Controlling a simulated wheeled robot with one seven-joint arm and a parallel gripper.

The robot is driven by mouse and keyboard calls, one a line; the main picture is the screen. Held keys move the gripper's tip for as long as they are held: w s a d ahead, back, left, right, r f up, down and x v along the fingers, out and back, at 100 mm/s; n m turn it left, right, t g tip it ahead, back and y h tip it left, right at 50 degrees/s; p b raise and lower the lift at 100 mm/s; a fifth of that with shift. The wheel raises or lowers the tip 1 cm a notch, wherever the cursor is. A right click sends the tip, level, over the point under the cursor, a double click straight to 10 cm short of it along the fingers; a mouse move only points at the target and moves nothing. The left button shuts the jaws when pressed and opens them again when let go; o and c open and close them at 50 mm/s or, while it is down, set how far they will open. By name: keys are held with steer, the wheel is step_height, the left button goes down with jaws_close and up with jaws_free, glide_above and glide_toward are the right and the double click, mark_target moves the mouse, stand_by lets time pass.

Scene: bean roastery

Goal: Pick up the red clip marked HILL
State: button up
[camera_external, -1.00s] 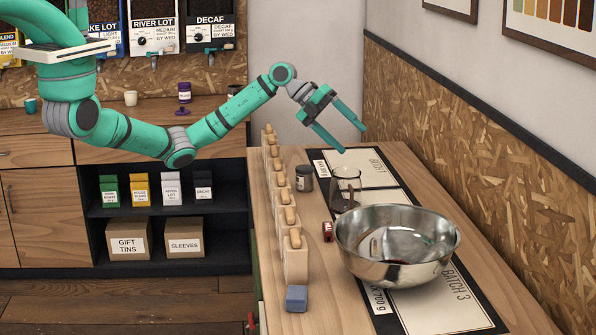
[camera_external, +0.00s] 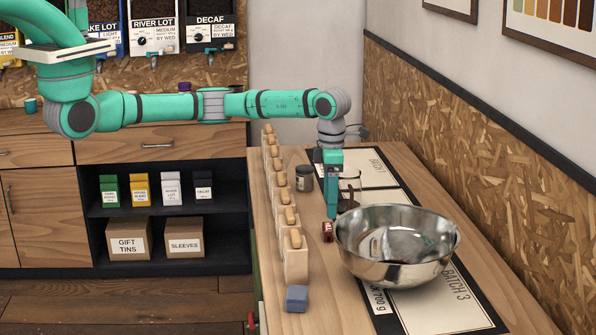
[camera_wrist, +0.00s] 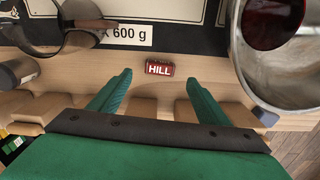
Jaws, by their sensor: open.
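The red clip (camera_wrist: 160,68) marked HILL lies on the wooden counter in the wrist view, its white lettering facing me. In the external view the red clip (camera_external: 328,231) sits just left of the steel bowl. My gripper (camera_wrist: 158,92) is open and empty, its two green fingers apart, with the clip beyond and between the fingertips. In the external view my gripper (camera_external: 332,214) points down just above the clip. Whether a fingertip touches the counter cannot be told.
The steel bowl (camera_external: 397,250) stands close to the clip's right. A row of wooden blocks (camera_external: 294,255) runs along the left. A glass vessel (camera_wrist: 60,22) and a dark jar (camera_external: 304,178) stand farther back. A blue block (camera_external: 297,298) lies at the front.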

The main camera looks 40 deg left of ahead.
mark_target(328, 227)
step_height(328, 227, down, 6)
steer(key=shift+a+r, duration=0.1)
steer(key=shift+a, duration=0.05)
steer(key=shift+s+f, duration=0.2)
steer(key=shift+f, duration=0.25)
steer(key=shift+w, duration=0.1)
steer(key=c, duration=1.1)
